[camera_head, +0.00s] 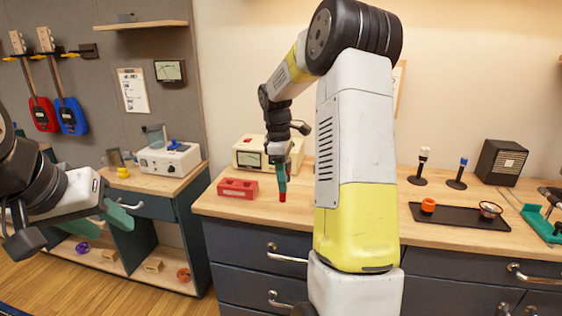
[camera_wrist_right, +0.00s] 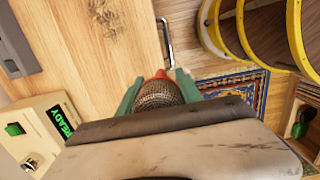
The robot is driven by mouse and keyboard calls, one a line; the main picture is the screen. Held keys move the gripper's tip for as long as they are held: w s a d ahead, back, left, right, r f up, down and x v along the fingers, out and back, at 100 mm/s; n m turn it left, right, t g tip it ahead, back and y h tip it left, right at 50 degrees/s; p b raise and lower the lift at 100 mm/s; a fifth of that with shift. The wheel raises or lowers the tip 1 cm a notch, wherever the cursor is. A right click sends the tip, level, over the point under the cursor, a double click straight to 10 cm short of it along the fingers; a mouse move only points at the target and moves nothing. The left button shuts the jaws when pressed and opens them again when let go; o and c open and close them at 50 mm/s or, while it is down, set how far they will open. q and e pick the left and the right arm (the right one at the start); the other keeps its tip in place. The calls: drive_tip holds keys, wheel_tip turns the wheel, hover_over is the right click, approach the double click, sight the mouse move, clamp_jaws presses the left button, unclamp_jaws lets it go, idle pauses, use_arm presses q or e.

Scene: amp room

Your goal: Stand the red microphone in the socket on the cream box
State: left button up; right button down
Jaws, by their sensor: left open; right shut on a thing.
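The red microphone (camera_head: 283,197) is in my right gripper (camera_head: 283,178), held above the wooden counter. In the head view only its red end shows below the teal fingers. In the right wrist view its grey mesh head (camera_wrist_right: 158,96) is between the fingers, with a red part beyond it. The cream box (camera_head: 249,143) stands on the counter behind my right gripper and is partly hidden by it. In the right wrist view the box (camera_wrist_right: 38,112) shows a green READY display at lower left. I cannot make out its socket. My left gripper (camera_head: 124,212) is open and empty at the left.
A red block with holes (camera_head: 238,188) sits on the counter left of the microphone. To the right are two stands with microphones (camera_head: 420,168) (camera_head: 459,174), a black tray (camera_head: 455,217) and a dark speaker (camera_head: 500,162). My right arm blocks the middle.

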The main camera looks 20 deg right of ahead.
drive_tip(key=s+a+f+m+g+y, duration=0.1)
drive_tip(key=a+f+m, duration=0.8)
drive_tip(key=f+m, duration=0.1)
drive_tip(key=shift+s+a+m, duration=0.2)
drive_tip(key=shift+a+m, duration=0.05)
drive_tip(key=shift+m, duration=0.65)
drive_tip(key=shift+w, duration=0.1)
